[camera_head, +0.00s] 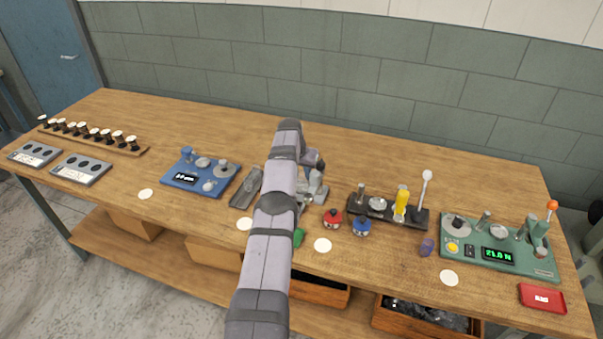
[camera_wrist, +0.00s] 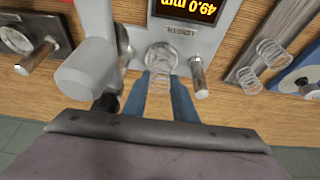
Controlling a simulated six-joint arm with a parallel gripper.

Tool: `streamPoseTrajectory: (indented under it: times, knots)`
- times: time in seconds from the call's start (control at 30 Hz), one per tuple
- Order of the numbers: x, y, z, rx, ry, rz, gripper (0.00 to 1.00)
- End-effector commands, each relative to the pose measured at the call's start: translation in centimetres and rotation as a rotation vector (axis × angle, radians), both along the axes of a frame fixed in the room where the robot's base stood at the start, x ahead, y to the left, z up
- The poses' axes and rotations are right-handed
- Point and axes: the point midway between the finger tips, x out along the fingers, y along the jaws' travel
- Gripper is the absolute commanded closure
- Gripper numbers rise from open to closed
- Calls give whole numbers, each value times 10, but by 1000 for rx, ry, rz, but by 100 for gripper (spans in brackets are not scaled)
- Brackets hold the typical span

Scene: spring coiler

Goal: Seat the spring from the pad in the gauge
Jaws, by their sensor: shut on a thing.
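In the wrist view my gripper (camera_wrist: 160,80) has two blue fingers shut on a wire spring (camera_wrist: 160,57). The spring is at the grey gauge (camera_wrist: 190,38), just below its display (camera_wrist: 186,8), which reads 49.0 mm upside down. I cannot tell whether the spring touches the gauge's seat or is just above it. A small metal post (camera_wrist: 198,78) stands right of the fingers, and a thick grey cylinder (camera_wrist: 88,68) stands left. In the head view my arm hides the gripper and the spring; part of the gauge (camera_head: 316,190) shows beside it.
A grey tray (camera_head: 240,199) beside the gauge carries two other springs (camera_wrist: 271,52). A blue device (camera_head: 180,182) is further left.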

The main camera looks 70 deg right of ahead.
Motion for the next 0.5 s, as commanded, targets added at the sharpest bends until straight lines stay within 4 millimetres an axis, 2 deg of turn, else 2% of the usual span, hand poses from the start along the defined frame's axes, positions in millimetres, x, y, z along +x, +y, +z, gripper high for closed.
streamPoseTrajectory:
  times: [0.5]
  knots:
    - [0, 0, -9, 0, 0, 0, 87]
